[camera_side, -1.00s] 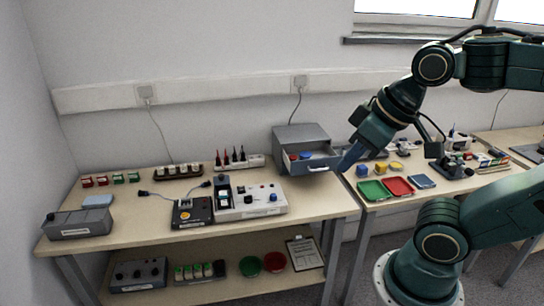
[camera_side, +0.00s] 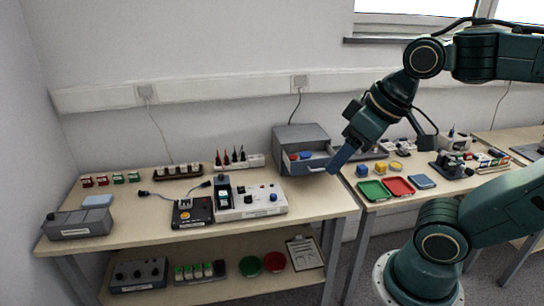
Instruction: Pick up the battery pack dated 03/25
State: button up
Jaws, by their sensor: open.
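I cannot read the date 03/25 anywhere, so I cannot tell which object is the battery pack dated 03/25. Small red blocks (camera_side: 94,181) and green blocks (camera_side: 126,178) stand at the back left of the bench. Several green-and-white pieces (camera_side: 199,270) sit in a row on the lower shelf. A grey cabinet (camera_side: 300,136) has its drawer (camera_side: 319,168) pulled out, with red and blue items (camera_side: 298,156) inside. My gripper (camera_side: 336,165) is open and points down at the right end of the drawer. Whether it touches the drawer is unclear.
A grey-white instrument (camera_side: 255,200) and a black device (camera_side: 192,213) stand mid-bench. A grey case (camera_side: 78,224) is at the left. Green (camera_side: 374,190) and red trays (camera_side: 398,186) lie on the right table. The bench's front edge is mostly clear.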

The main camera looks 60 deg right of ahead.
jog(key=w+d+r+m+g, duration=0.1)
jog(key=w+r+m, duration=0.15)
jog(key=w, duration=0.85)
jog(key=m+g, duration=0.4)
jog(key=m, duration=0.2)
send_over(223, 194)
notch_tip(223, 194, down, 22)
jog(key=shift+d+f, duration=0.1)
jog(key=shift+f, duration=4)
jog(key=shift+f, duration=0.1)
jog(key=shift+f, duration=2.5)
